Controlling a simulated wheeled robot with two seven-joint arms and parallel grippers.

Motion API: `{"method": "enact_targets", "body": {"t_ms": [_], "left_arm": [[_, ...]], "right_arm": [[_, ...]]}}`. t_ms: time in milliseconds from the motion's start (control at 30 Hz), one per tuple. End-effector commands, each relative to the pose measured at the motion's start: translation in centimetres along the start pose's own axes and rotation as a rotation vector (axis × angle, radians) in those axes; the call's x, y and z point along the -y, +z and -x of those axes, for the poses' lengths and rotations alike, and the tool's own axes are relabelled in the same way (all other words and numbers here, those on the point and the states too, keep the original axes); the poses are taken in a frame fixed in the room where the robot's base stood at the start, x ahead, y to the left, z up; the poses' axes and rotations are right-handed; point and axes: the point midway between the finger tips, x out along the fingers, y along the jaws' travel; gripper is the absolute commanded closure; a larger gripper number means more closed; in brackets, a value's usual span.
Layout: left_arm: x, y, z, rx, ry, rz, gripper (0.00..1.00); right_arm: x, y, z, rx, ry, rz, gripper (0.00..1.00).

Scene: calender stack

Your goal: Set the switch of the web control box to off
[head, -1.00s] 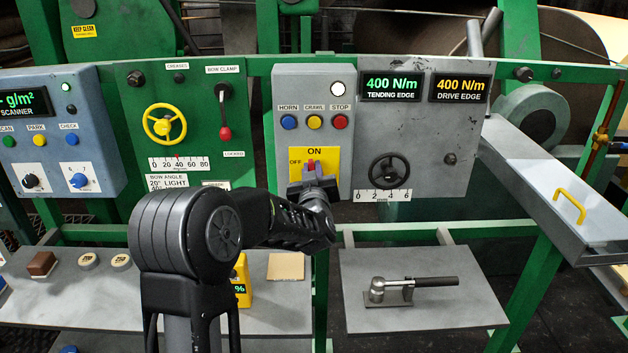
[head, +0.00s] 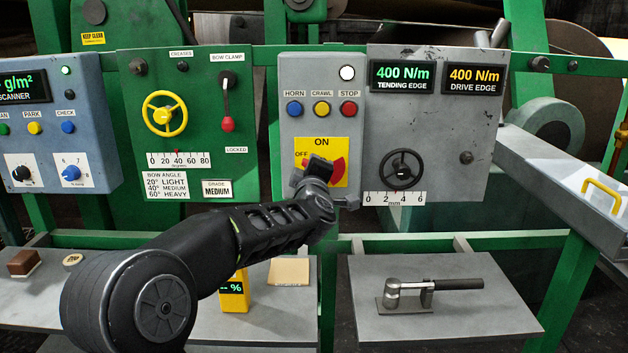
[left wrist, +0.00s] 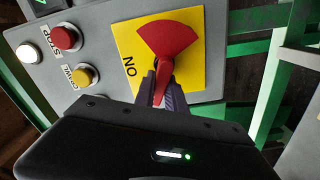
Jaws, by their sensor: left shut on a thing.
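The web control box (head: 290,130) is a grey panel with a yellow switch plate (head: 340,148) marked ON at the top and OFF at the left. The red switch (head: 337,171) is on this plate, with its fan-shaped part spread to the right in the head view. My left gripper (head: 318,168) is at the plate and hides part of the switch. In the left wrist view my left gripper (left wrist: 163,90) is shut on the narrow handle of the red switch (left wrist: 167,43). The handle points away from the fan, toward the OFF side. My right gripper is not in view.
HORN, CRAWL and STOP buttons (head: 321,109) sit just above the plate. A black handwheel (head: 401,169) is to the right, and a bow clamp lever (head: 227,110) to the left. A shelf (head: 470,310) with a metal handle tool is below.

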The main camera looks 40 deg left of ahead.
Motion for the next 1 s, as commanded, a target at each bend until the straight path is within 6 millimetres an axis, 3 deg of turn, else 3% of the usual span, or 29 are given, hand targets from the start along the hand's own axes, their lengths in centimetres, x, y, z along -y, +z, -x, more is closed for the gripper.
{"method": "enact_targets", "body": {"t_ms": [100,400,1000], "left_arm": [[0.9,0.3,0.0,0.001,-0.001,0.106,1.0],[1.2,0.3,0.0,0.001,-0.002,0.325,1.0],[1.2,0.3,0.0,0.0,-0.003,0.427,1.0]], "right_arm": [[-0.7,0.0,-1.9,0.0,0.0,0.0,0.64],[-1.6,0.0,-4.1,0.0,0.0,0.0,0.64],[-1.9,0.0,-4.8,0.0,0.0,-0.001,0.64]]}}
